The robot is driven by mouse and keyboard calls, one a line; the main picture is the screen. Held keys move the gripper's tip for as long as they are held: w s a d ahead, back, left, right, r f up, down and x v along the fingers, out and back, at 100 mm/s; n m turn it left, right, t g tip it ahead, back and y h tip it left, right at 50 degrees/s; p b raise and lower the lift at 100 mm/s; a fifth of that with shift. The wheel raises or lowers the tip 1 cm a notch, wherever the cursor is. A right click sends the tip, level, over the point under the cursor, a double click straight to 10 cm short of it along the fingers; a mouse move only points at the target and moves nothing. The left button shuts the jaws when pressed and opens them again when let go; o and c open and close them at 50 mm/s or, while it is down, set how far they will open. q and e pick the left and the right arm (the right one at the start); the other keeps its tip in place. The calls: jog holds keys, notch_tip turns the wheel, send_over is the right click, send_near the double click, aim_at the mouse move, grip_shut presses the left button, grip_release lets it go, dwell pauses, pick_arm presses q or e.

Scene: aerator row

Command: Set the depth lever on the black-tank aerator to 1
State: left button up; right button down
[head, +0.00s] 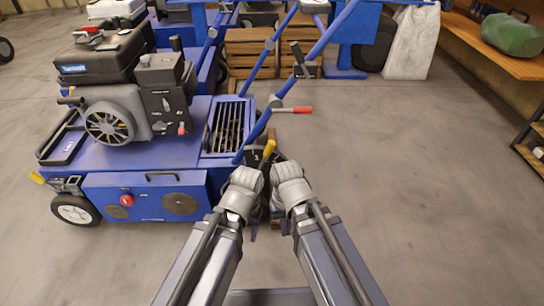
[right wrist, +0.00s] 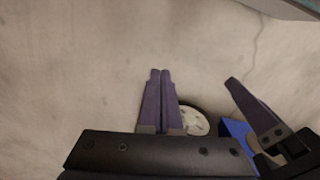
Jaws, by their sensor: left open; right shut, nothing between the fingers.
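The aerator with the black tank (head: 88,62) is the blue machine at left in the head view. A lever with a yellow grip (head: 269,148) stands at its right rear corner, on a dark bracket, just above my wrists; its scale numbers are too small to read. My left gripper (head: 254,234) points down beside that corner, mostly hidden by its wrist; one finger shows in the right wrist view (right wrist: 252,108), apart from the other gripper. My right gripper (head: 286,226) also points down, close by. In the right wrist view its fingers (right wrist: 160,75) are together and empty above the floor.
A red-gripped lever (head: 300,109) sticks out from the blue handlebar (head: 290,85) above the lever. A wheel (right wrist: 192,121) and a blue part (right wrist: 234,130) lie beyond my right fingers. Wooden crates (head: 250,60) stand behind. The floor at right is clear.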

jog(key=w+d+r+m+t+y+p, duration=0.1)
jog(key=w+d+r+m+y+p, duration=0.1)
jog(key=w+d+r+m+y, duration=0.75)
jog(key=w+d+r+m+t+y+p, duration=0.2)
jog(key=w+d+r+m+y, duration=0.2)
jog(key=w+r+m, duration=0.65)
jog(key=m+b, duration=0.3)
send_near(272, 152)
jog(key=w+a+f, duration=0.1)
jog(key=a+f, duration=0.2)
jog(key=a, duration=0.1)
jog(key=shift+w+a, duration=0.35)
jog(key=shift+a, duration=0.3)
